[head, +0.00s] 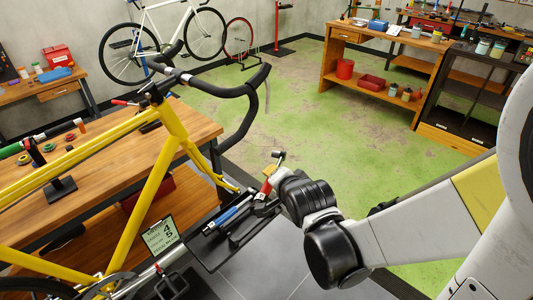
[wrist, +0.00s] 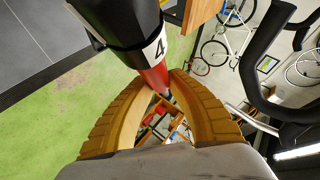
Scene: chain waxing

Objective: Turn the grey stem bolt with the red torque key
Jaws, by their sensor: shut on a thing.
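The red torque key (wrist: 152,72) has a black body marked 4 and a red tapered part. In the wrist view, my gripper (wrist: 172,78) is shut on the red part between its tan fingertips. In the head view, a small red part of the key (head: 267,185) shows at my gripper, above the black tool tray (head: 210,257). The yellow bike's stem (head: 153,91) is up and to the left, well apart from my gripper. The grey stem bolt is too small to make out.
The black handlebar (head: 245,115) curves between the stem and my gripper; it also shows at right in the wrist view (wrist: 252,75). Blue-handled tools (head: 228,214) lie on the tray. A wooden bench (head: 190,122) stands behind the bike.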

